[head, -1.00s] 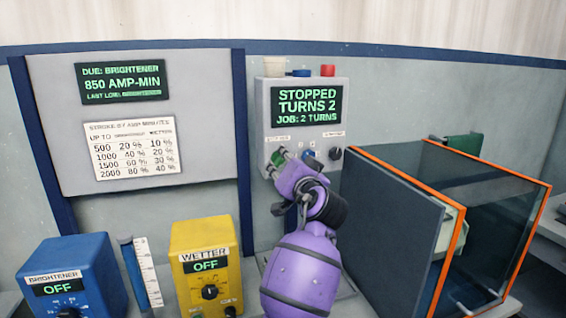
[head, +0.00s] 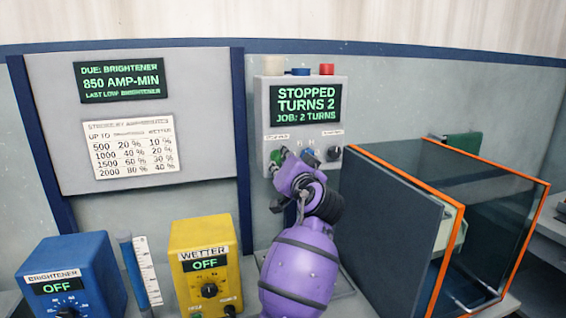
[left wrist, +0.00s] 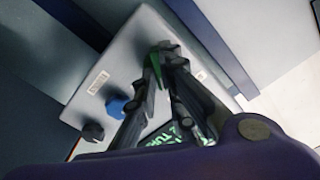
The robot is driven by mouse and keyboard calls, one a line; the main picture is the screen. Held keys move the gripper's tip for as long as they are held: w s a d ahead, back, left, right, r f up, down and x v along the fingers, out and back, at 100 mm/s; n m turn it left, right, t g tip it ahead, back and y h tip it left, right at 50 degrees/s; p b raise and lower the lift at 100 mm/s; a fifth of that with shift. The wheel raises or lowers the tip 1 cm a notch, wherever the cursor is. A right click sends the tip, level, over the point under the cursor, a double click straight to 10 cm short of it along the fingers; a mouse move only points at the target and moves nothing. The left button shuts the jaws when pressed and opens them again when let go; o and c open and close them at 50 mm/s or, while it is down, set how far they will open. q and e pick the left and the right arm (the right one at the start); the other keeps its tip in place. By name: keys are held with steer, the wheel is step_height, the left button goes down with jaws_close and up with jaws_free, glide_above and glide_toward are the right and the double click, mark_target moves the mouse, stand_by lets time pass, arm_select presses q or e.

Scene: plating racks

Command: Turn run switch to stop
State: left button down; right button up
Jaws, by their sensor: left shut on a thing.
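The grey control box (head: 260,125) on the back wall carries a screen (head: 306,104) that reads STOPPED, TURNS 2, JOB: 2 TURNS. The green run switch (head: 277,156) sits low at the left of the box front. My left gripper (head: 284,160) is shut on it, and its fingers partly hide it. In the left wrist view the fingertips (left wrist: 162,58) close around the green switch (left wrist: 154,68), with the box face (left wrist: 125,60) behind. The exact angle of the switch cannot be told. My right gripper is not in view.
A blue knob (head: 308,155) and a black knob (head: 334,153) sit right of the switch. An orange-edged glass tank (head: 490,190) stands at the right. Yellow wetter (head: 205,240) and blue brightener (head: 75,260) boxes, both reading OFF, stand at front left.

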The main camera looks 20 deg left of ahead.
arm_select(q)
steer(key=shift+f+n+b, duration=0.15)
steer(key=shift+n+b, duration=0.2)
steer(key=shift+n, duration=0.45)
steer(key=shift+n+b, duration=0.4)
steer(key=shift+n, duration=0.4)
steer(key=n+b, duration=0.1)
steer(key=n, duration=0.1)
steer(key=shift+n, duration=0.4)
steer(key=shift+n+b, duration=0.6)
steer(key=shift+n, duration=0.3)
steer(key=n+b, duration=0.1)
steer(key=n, duration=0.2)
steer(key=shift+s+a, duration=0.1)
steer(key=shift+n+b, duration=0.55)
steer(key=shift+n, duration=0.95)
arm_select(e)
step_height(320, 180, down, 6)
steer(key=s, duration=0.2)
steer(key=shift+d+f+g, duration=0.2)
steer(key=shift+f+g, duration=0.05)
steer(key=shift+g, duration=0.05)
arm_select(q)
steer(key=shift+b, duration=0.3)
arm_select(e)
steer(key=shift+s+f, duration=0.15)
arm_select(q)
steer(key=c, duration=1.8)
jaws_free()
steer(key=shift+c, duration=0.2)
